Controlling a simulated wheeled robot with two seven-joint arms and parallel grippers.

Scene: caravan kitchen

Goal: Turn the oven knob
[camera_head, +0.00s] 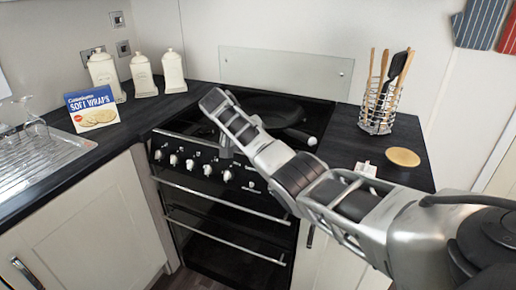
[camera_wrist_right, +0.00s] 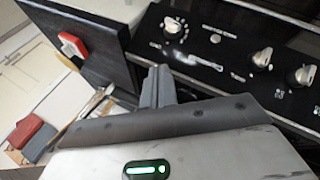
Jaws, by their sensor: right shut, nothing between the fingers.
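The black oven (camera_head: 220,215) has a row of several white and silver knobs along its front panel, among them one near the gripper (camera_head: 227,176). In the right wrist view, three knobs show: one with a marked dial (camera_wrist_right: 173,27), a middle one (camera_wrist_right: 262,57) and one at the right edge (camera_wrist_right: 305,75). My right gripper (camera_head: 225,150) points down in front of the hob, above the knob row. Its grey fingers (camera_wrist_right: 157,86) are together and empty, apart from the knobs in the wrist view. My left gripper is not in view.
A pan (camera_head: 270,108) sits on the hob. The right counter holds a utensil rack (camera_head: 378,118) and a round wooden piece (camera_head: 403,157). White canisters (camera_head: 142,75) and a soft wraps box (camera_head: 92,110) stand left. A handle rail (camera_head: 225,203) crosses the oven below the knobs.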

